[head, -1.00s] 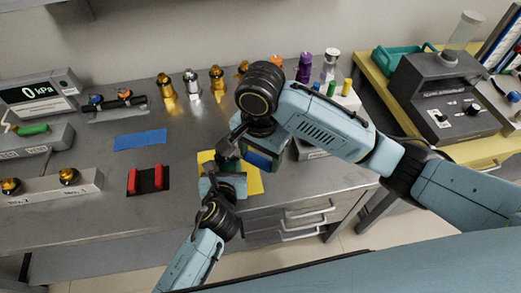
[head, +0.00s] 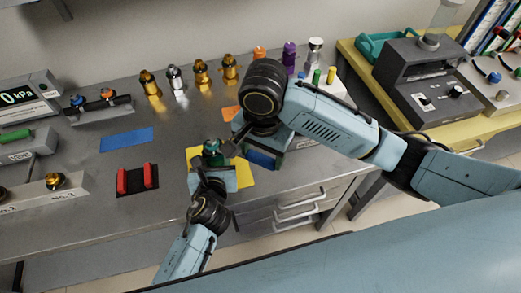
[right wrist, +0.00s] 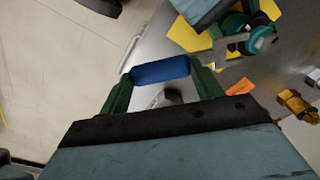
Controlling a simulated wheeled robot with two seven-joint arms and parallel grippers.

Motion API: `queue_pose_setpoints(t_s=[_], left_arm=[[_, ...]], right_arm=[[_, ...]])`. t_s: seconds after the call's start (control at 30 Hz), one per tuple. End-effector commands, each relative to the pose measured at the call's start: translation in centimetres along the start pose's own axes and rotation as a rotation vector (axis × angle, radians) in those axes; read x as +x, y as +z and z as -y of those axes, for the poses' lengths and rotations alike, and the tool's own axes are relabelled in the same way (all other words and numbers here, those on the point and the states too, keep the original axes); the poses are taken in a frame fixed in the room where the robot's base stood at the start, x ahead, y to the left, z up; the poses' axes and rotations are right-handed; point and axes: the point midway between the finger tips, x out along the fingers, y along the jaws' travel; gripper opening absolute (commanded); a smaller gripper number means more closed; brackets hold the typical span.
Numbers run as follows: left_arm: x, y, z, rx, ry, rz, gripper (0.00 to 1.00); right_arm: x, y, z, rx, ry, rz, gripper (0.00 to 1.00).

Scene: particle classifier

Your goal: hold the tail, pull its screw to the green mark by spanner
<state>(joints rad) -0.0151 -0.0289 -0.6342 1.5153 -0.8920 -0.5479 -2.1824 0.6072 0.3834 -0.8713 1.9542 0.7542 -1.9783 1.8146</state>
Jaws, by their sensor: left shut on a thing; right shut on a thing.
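My left gripper (head: 212,168) is shut on a green part (head: 212,150), which I take to be the tail, above a yellow sheet (head: 242,178). The green part also shows at the top of the right wrist view (right wrist: 262,38). My right gripper (head: 258,148) is shut on a blue handle (head: 262,160), which I take to be the spanner's. In the right wrist view the handle (right wrist: 160,70) lies across between the green fingers. A pale metal jaw (right wrist: 230,41) shows beside the green part there; whether they touch is unclear. I cannot make out a green mark.
A black holder with red ends (head: 137,180) and a blue sheet (head: 126,139) lie to the left. Several gold and silver parts (head: 200,72) stand along the back. An orange sheet (head: 230,113) is partly hidden behind my right arm. Drawers (head: 300,205) face the front.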

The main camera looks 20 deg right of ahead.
Motion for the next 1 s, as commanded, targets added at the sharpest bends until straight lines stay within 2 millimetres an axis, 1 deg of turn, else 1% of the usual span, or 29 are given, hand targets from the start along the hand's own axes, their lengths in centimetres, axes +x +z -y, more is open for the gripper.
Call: queue_pose_setpoints(t_s=[0.17, 0.5, 0.6, 0.7, 0.9, 0.93, 1.0], left_arm=[[0.0, 0.0, 0.1, 0.0, -0.003, 0.0, 0.0], [0.0, 0.0, 0.1, 0.0, -0.003, 0.0, 0.0], [0.0, 0.0, 0.1, 0.0, -0.003, 0.0, 0.0], [0.0, 0.0, 0.1, 0.0, -0.003, 0.0, 0.0], [0.0, 0.0, 0.1, 0.0, -0.003, 0.0, 0.0], [0.0, 0.0, 0.1, 0.0, -0.003, 0.0, 0.44], [0.0, 0.0, 0.1, 0.0, -0.003, 0.0, 0.53]], right_arm=[[-0.7, 0.0, 0.0, 0.0, -0.003, -0.001, 0.03], [-4.0, -0.2, -0.6, -0.001, -0.005, -0.004, 0.03], [-4.7, -0.1, -0.8, -0.001, -0.003, -0.003, 0.03], [-5.0, -0.1, -0.9, -0.001, -0.002, -0.001, 0.03], [-5.1, -0.1, -0.9, 0.0, -0.001, 0.0, 0.03], [-5.0, -0.1, -0.9, 0.0, -0.001, 0.0, 0.03], [-5.0, -0.1, -0.9, 0.0, -0.002, 0.0, 0.03]])
